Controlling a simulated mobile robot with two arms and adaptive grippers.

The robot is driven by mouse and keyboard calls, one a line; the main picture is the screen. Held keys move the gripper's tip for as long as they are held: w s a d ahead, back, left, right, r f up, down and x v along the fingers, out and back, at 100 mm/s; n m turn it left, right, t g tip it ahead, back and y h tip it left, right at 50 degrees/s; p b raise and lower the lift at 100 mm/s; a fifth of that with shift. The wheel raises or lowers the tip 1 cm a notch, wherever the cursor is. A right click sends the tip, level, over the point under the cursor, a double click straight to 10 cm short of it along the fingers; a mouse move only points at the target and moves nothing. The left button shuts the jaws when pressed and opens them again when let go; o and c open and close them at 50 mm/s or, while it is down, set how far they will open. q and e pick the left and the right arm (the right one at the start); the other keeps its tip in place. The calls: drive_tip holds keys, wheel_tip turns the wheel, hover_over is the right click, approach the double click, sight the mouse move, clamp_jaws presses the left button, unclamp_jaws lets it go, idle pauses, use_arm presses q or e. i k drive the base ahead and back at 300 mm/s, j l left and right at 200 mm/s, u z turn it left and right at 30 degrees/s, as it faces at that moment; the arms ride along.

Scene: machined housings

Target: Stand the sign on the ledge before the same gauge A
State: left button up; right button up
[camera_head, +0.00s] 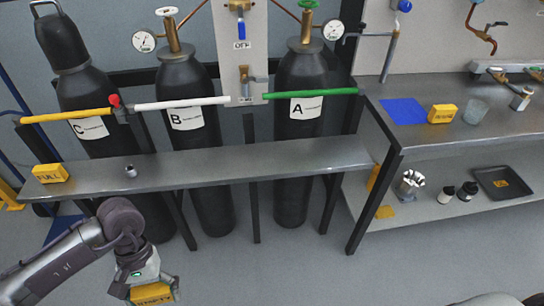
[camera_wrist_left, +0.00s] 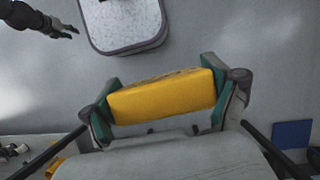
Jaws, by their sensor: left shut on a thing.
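My left gripper (camera_head: 152,290) is shut on a yellow sign (camera_head: 152,294) marked EMPTY, low at the front left, below and in front of the ledge. The left wrist view shows the yellow sign (camera_wrist_left: 162,97) between both green-padded fingers. The grey ledge (camera_head: 230,172) runs before three dark cylinders. Cylinder A (camera_head: 300,75) stands at the right with a green bar across it and a round gauge (camera_head: 333,30) at its top right. The ledge before cylinder A is bare. A dark gripper, seemingly my right one (camera_wrist_left: 64,31), shows small at the top left of the left wrist view.
A yellow FULL sign (camera_head: 50,173) and a small metal nut-like part (camera_head: 131,171) sit on the ledge's left part. Cylinders B (camera_head: 187,90) and C (camera_head: 85,95) stand behind it. A workbench (camera_head: 430,135) at the right holds a yellow block, a blue mat and a glass.

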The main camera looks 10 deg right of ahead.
sight(315, 154)
drive_tip(key=i+l+u, duration=0.1)
drive_tip(key=l+u, duration=0.15)
drive_tip(key=l, duration=1.1)
drive_tip(key=l+u, duration=0.3)
drive_tip(key=l, duration=1.1)
